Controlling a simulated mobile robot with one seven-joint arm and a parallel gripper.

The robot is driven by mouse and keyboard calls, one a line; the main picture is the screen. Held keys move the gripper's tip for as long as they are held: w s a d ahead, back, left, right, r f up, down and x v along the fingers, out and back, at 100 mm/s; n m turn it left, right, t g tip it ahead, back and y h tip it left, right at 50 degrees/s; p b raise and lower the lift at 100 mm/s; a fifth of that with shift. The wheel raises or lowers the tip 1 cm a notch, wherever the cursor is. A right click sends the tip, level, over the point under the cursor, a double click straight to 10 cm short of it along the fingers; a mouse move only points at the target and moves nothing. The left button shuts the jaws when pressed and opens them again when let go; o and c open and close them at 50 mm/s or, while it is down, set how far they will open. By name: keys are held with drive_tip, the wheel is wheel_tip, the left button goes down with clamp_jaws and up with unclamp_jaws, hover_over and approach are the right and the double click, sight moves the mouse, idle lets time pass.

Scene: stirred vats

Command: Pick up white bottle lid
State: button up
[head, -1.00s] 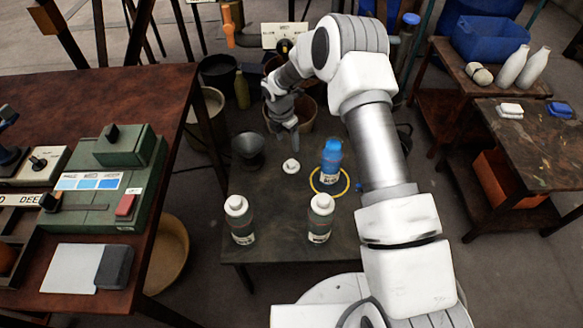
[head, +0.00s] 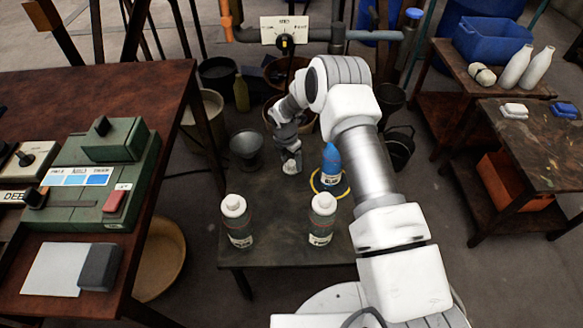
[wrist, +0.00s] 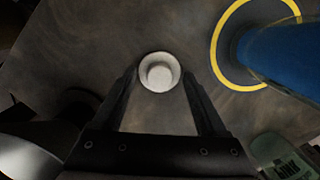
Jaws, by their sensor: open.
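The white bottle lid (wrist: 159,72) lies on the dark low table, seen from above in the wrist view between and just beyond the fingertips of my open gripper (wrist: 158,80). I cannot tell how high the gripper is above it. In the head view my gripper (head: 290,168) is over the far part of the table and hides the lid. The blue bottle (head: 331,166) stands to its right, inside a yellow ring (head: 345,190); it also shows at the right in the wrist view (wrist: 275,60).
Two white-capped bottles stand at the table's near side, one left (head: 236,222) and one right (head: 321,220). A grey metal funnel-like cup (head: 247,150) stands left of the gripper. A workbench with a green control box (head: 100,185) is at left. The table's middle is clear.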

clamp_jaws()
drive_tip(key=shift+r, duration=0.15)
